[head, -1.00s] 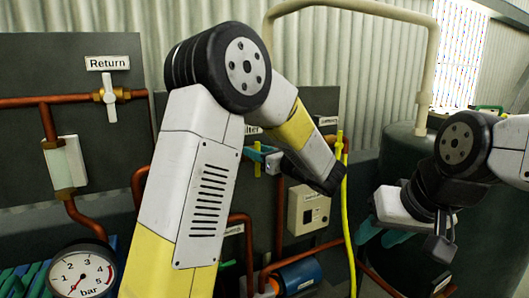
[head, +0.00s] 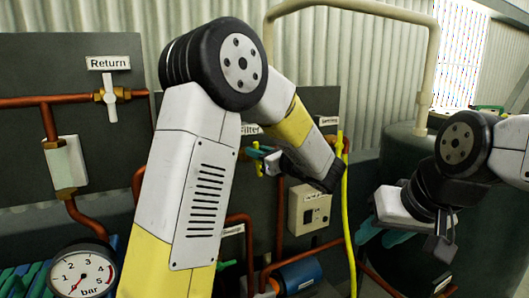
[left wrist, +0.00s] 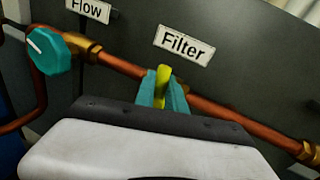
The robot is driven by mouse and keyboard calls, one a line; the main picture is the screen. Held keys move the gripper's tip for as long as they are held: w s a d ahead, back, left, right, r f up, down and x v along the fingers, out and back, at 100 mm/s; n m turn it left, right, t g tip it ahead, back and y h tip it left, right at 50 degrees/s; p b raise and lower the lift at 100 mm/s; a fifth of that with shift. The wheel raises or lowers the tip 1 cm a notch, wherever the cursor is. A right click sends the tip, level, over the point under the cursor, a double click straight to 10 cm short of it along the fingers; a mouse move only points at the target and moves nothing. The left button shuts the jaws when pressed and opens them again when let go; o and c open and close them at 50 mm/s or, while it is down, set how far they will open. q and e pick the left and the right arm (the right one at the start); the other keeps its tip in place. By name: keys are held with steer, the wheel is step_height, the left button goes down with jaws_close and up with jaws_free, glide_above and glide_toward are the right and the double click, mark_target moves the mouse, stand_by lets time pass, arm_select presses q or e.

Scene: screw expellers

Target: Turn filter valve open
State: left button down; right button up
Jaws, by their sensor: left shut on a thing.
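The filter valve's yellow handle (left wrist: 162,82) sits on the copper pipe below the "Filter" label (left wrist: 184,45) in the left wrist view. The teal fingers of my left gripper (left wrist: 163,96) are shut on this handle, one on each side. In the head view, the handle (head: 259,168) is small and partly hidden by my left gripper (head: 262,156), beneath the partly covered "Filter" label (head: 250,129). The valve body is hidden, and I cannot tell the handle's exact angle. My right gripper (head: 384,236) hangs at the right, with its teal fingers apart, away from the valve.
A teal round knob (left wrist: 48,50) is left of the filter valve, near the "Flow" label (left wrist: 89,9). A "Return" valve (head: 110,96), pressure gauge (head: 82,275), switch box (head: 309,209) and yellow hose (head: 345,215) surround my left arm. A dark tank (head: 400,160) stands right.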

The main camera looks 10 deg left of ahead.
arm_select(q)
steer(key=n, duration=0.3)
steer(key=shift+s+a+f+h, duration=0.15)
steer(key=shift+s+a+h, duration=0.1)
steer(key=shift+a+h, duration=0.15)
steer(key=n+h, duration=0.1)
steer(key=n, duration=0.1)
steer(key=f+n+h, duration=0.1)
steer(key=n, duration=0.2)
steer(key=a+n, duration=0.1)
steer(key=n, duration=0.1)
steer(key=shift+s+f+h, duration=0.25)
steer(key=shift+s+h, duration=0.1)
steer(key=shift+h, duration=0.05)
steer(key=shift+f+n+t+h, duration=0.2)
steer(key=shift+f+n+h, duration=0.1)
steer(key=shift+n, duration=0.55)
steer(key=shift+f+n+t+h, duration=0.2)
steer(key=shift+n+h, duration=0.1)
steer(key=shift+n, duration=0.55)
steer(key=c, duration=1.4)
jaws_free()
